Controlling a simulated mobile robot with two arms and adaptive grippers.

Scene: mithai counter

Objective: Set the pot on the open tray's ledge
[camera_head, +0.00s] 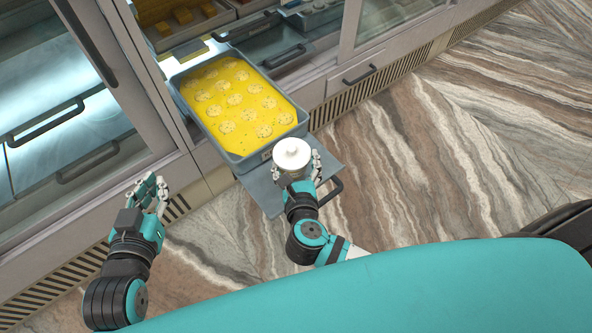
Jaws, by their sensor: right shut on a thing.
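The pot (292,154) is white with a round lid and a small knob. My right gripper (295,170) is shut on it and holds it upright at the near end of the open tray. The open tray (243,163) is grey, pulled out from the counter, and filled with yellow liquid and round pale pieces. A flat grey ledge (262,192) extends from its near end. The pot appears over or beside the ledge's far right part; I cannot tell whether it touches. My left gripper (150,192) is empty, with its fingers apart, left of the ledge.
A glass-fronted counter (150,90) with shelves and dark handles runs along the back. A closed drawer with a handle (360,75) is right of the tray. A dark handle (331,190) sticks out at the ledge's right. The marbled floor (430,160) is clear.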

